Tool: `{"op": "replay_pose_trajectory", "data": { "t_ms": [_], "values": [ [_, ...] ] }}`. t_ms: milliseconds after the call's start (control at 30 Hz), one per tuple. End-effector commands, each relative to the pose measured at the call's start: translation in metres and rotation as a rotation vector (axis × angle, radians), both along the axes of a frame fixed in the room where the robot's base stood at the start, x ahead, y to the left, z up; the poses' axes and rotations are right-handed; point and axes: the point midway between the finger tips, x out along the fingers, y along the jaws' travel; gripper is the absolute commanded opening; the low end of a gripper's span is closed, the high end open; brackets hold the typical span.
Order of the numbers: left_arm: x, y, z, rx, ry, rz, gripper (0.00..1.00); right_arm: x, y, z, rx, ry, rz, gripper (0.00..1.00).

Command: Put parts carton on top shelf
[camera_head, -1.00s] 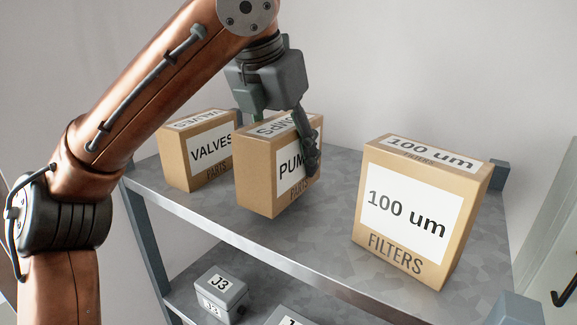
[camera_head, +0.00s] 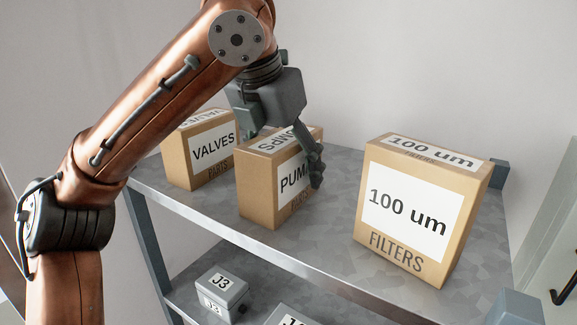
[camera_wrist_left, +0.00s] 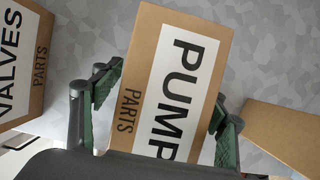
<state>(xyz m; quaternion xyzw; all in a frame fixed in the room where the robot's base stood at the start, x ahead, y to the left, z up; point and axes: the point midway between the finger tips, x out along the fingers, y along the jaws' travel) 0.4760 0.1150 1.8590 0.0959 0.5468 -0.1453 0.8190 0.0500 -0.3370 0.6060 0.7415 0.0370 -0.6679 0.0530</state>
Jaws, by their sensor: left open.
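The parts carton (camera_head: 257,185) is a brown box with a white PUMPS label. It stands upright on the grey top shelf (camera_head: 300,245), between two other cartons. My left gripper (camera_head: 283,152) reaches down over it from above. In the left wrist view the carton (camera_wrist_left: 190,45) lies between the two green-padded fingers of my left gripper (camera_wrist_left: 166,95), which are open with visible gaps beside it. In the head view one finger shows at the carton's right side and the other is mostly hidden. My right gripper is not in view.
A VALVES carton (camera_head: 198,155) stands close on the left, and a 100 um filters carton (camera_head: 412,215) stands to the right with bare shelf between. A lower shelf holds a small grey J3 box (camera_head: 221,293). Shelf posts rise at the corners.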

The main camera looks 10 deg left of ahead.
Motion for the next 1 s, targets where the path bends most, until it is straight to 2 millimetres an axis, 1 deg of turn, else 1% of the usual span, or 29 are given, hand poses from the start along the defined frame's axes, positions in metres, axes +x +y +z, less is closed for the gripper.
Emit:
{"op": "replay_pose_trajectory", "data": {
  "t_ms": [133,267,367,600,800,1000],
  "values": [
    [0.0,0.0,0.001,0.0,0.0,0.0,0.68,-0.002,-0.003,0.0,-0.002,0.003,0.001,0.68],
    [-0.003,0.001,0.009,0.0,-0.002,0.001,0.68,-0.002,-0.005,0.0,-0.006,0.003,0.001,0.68],
    [-0.008,0.002,0.022,0.0,-0.003,0.002,0.68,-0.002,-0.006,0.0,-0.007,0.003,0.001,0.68],
    [-0.023,0.008,0.061,-0.001,-0.006,0.004,0.68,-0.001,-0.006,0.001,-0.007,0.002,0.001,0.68],
    [-0.035,0.012,0.089,-0.001,-0.006,0.004,0.68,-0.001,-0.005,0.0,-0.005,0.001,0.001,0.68],
    [-0.04,0.014,0.104,0.002,0.0,0.001,0.68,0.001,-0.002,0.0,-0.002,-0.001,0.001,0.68]
  ]
}}
